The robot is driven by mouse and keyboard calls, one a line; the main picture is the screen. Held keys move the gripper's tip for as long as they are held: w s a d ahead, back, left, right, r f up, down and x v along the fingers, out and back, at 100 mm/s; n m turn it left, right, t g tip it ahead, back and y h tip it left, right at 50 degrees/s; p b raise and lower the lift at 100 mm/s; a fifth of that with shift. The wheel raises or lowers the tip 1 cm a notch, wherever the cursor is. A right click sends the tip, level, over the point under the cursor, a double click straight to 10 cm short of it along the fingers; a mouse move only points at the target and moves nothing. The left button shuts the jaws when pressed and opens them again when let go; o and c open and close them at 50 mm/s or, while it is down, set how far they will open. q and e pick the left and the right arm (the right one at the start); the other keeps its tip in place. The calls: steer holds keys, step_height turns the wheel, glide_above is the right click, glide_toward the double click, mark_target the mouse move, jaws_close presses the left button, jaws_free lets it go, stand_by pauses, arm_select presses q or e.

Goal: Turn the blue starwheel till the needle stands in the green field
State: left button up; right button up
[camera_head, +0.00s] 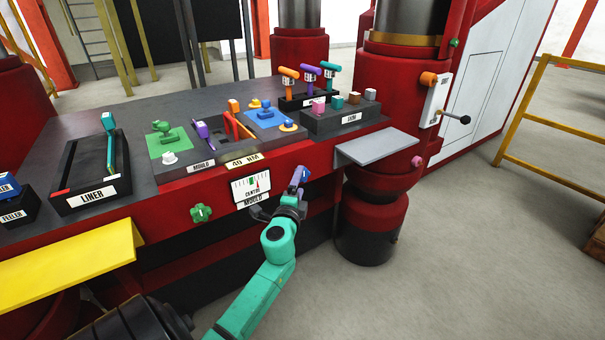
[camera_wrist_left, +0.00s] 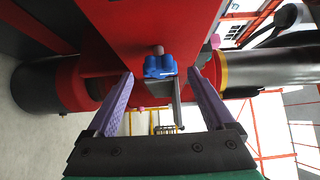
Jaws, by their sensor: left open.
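The blue starwheel (camera_head: 305,173) sits on the red front of the press, mostly hidden by my left gripper (camera_head: 297,184). In the left wrist view the starwheel (camera_wrist_left: 159,66), with a pale round knob on it, lies between the two purple fingertips of my left gripper (camera_wrist_left: 160,76). The fingers are open, with a gap on both sides, and do not visibly touch it. My right gripper is out of view.
A green starwheel (camera_head: 201,213) is left of the gauge on the same front. A grey shelf (camera_head: 377,147) juts out to the right, and a yellow shelf (camera_head: 70,262) to the left. Levers and coloured knobs stand on the table top (camera_head: 75,115) above.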

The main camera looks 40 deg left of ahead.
mark_target(302, 178)
arm_select(q)
steer(key=x, duration=0.3)
steer(key=shift+w+a, duration=0.2)
steer(key=shift+w, duration=0.2)
steer(key=shift+w+a, duration=0.25)
steer(key=shift+w, duration=0.2)
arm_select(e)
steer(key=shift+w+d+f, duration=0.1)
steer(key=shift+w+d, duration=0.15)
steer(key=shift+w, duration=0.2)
